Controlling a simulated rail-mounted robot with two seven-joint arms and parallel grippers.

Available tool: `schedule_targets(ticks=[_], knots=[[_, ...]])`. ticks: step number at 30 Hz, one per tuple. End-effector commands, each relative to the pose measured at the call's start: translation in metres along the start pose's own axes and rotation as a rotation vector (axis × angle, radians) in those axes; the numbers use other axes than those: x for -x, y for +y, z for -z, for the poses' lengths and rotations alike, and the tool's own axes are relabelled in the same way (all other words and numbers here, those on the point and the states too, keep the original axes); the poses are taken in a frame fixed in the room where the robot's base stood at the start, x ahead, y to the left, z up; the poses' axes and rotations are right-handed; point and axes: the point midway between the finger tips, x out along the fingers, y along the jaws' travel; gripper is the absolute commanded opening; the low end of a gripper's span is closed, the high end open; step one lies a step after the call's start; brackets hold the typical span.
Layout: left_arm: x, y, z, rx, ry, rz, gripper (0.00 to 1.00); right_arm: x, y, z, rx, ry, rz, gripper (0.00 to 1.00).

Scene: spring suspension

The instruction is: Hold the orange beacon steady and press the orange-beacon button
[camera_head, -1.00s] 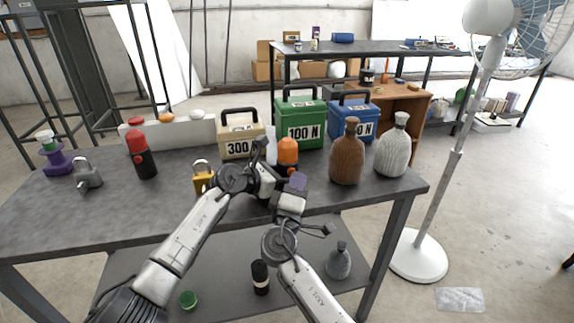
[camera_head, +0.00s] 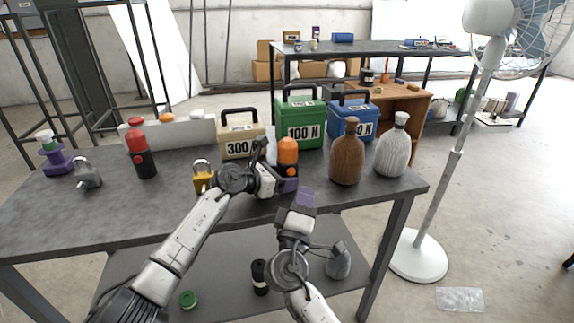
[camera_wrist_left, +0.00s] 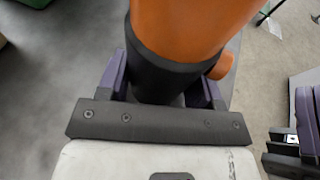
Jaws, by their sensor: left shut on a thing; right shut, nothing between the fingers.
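The orange beacon (camera_head: 288,151), with an orange cap on a black body, stands upright near the table's front edge. My left gripper (camera_head: 284,172) is shut around its black lower body. In the left wrist view, the purple fingers (camera_wrist_left: 161,80) flank the black body below the orange cap (camera_wrist_left: 185,25). A round orange knob, apparently a button (camera_wrist_left: 222,66), sticks out of the beacon's right side there. My right gripper (camera_head: 304,194) is shut and empty, in front of and a little right of the beacon, apart from it. It also shows at the wrist view's right edge (camera_wrist_left: 305,115).
A brown bottle (camera_head: 347,153) and a white bottle (camera_head: 392,148) stand right of the beacon. A yellow padlock (camera_head: 202,177) is to its left. Weight boxes stand behind, including a green one (camera_head: 302,108). A pale panel (camera_head: 180,134) at the back carries red, orange and white domes.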

Motion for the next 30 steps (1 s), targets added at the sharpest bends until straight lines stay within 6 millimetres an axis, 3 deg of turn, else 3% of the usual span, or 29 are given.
schedule_targets(ticks=[10,11,19,30], knots=[[-0.0002,-0.0001,0.0006,0.0,0.001,0.0,0.47,0.0025,0.0016,-0.0016,0.0,-0.001,0.0,0.0],[-0.0002,-0.0001,0.0006,0.0,0.001,0.0,0.62,0.0025,0.0015,-0.0016,0.0,-0.001,0.0,0.0],[-0.0001,0.0,0.0004,0.0,0.001,0.0,0.88,0.0024,0.0015,-0.0015,0.0,-0.001,0.0,0.0],[0.0044,0.001,0.0001,-0.001,0.0,-0.001,0.9,0.0024,0.0016,-0.0014,0.0,0.0,0.0,0.0]])
